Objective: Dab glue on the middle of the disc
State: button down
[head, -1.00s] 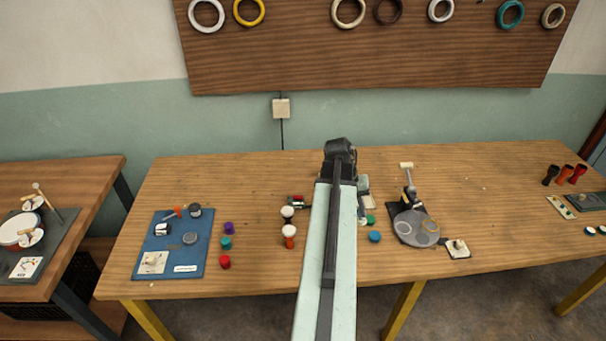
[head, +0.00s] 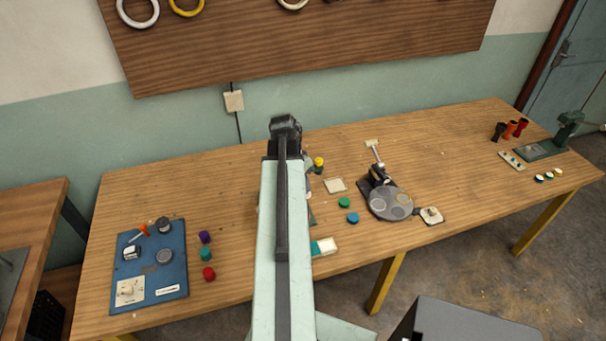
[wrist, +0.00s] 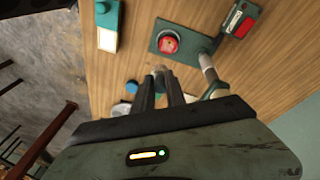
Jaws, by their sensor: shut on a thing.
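My gripper (wrist: 161,82) shows in the wrist view, its two dark fingers shut on a small grey-green thing (wrist: 160,71), mostly hidden between them; I cannot tell if it is the glue. In the head view my arm hides the fingers. A round grey plate (head: 390,213) on a dark base stands right of my arm, apart from it. I cannot tell which is the task's disc. I see no glue on them.
A green base with a red button (wrist: 169,43) and post is near the fingers in the wrist view. Green (head: 344,202) and blue (head: 353,218) caps lie between my arm and the plate. A blue board (head: 150,265) is at left.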

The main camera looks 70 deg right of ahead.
jog(key=m, duration=0.1)
jog(key=r+m, duration=0.1)
jog(key=m, duration=0.3)
jog(key=shift+w+r+h+p, duration=0.1)
jog(key=shift+r+h+p, duration=0.25)
jog(key=shift+h+p, duration=0.05)
jog(key=m, duration=0.3)
jog(key=shift+d+r+m+g, duration=0.25)
jog(key=shift+r+m+g, duration=0.15)
notch_tip(320, 180, down, 5)
jog(key=b, duration=0.5)
jog(key=shift+f, duration=0.15)
